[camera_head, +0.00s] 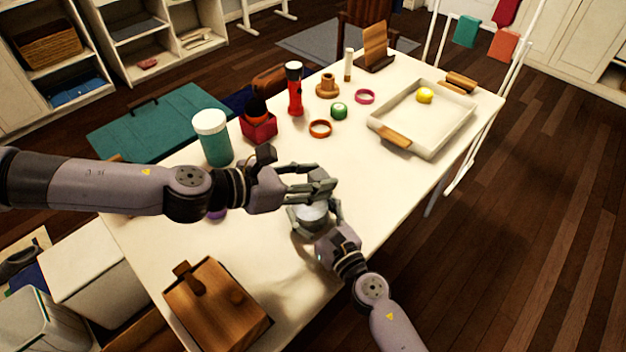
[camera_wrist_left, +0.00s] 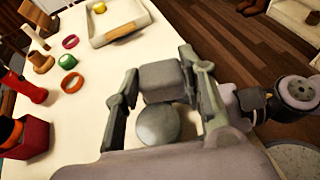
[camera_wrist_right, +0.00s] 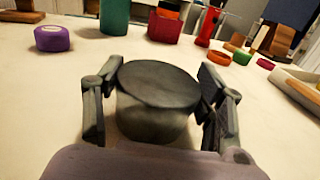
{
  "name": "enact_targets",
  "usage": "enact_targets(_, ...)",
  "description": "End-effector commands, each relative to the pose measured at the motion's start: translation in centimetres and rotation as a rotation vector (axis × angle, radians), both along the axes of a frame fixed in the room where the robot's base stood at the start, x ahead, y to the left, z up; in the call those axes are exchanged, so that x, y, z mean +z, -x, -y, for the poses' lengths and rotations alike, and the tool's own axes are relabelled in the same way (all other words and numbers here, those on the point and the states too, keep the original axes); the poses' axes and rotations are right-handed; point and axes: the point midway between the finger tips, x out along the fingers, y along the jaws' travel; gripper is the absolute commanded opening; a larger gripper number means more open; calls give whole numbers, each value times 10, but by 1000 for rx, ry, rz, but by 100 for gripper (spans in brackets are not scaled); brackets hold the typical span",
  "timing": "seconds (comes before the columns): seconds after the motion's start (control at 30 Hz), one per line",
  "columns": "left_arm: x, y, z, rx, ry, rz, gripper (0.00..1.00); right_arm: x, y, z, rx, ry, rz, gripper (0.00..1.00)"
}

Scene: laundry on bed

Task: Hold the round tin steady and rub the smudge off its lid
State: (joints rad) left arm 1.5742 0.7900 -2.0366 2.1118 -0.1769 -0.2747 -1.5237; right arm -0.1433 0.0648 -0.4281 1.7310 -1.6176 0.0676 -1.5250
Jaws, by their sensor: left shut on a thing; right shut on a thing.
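The round tin (camera_head: 311,213) is a silver-grey cylinder standing on the white table. In the right wrist view its dark grey flat lid (camera_wrist_right: 158,83) faces up. My right gripper (camera_head: 322,225) is shut around the tin's sides, one finger on each side (camera_wrist_right: 158,105). My left gripper (camera_head: 312,186) is just above the tin, partly covering it in the head view. In the left wrist view it is shut on a grey rounded block (camera_wrist_left: 165,78), with a rounded grey surface beside it. I cannot make out a smudge, nor whether the block touches the lid.
A teal jar (camera_head: 215,146), a purple item (camera_wrist_right: 52,38) and a red box (camera_head: 259,128) stand left of the tin. A wooden box (camera_head: 215,310) is at front left. Table right of the tin is clear.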

Motion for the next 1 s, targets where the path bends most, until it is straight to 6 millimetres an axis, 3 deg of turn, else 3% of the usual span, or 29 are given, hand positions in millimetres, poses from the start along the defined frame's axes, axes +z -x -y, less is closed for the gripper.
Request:
enact_targets(0.27, 0, 0, 0, 0, 0, 0, 23, 0, 0, 0, 0, 0, -1, 35)
enact_targets(0.3, 0, 0, 0, 0, 0, 0, 23, 0, 0, 0, 0, 0, -1, 65)
enact_targets(0.63, 0, 0, 0, 0, 0, 0, 23, 0, 0, 0, 0, 0, 0, 87)
enact_targets(1.0, 0, 0, 0, -1, 0, 0, 23, 0, 2, 1, 0, 0, -1, 87)
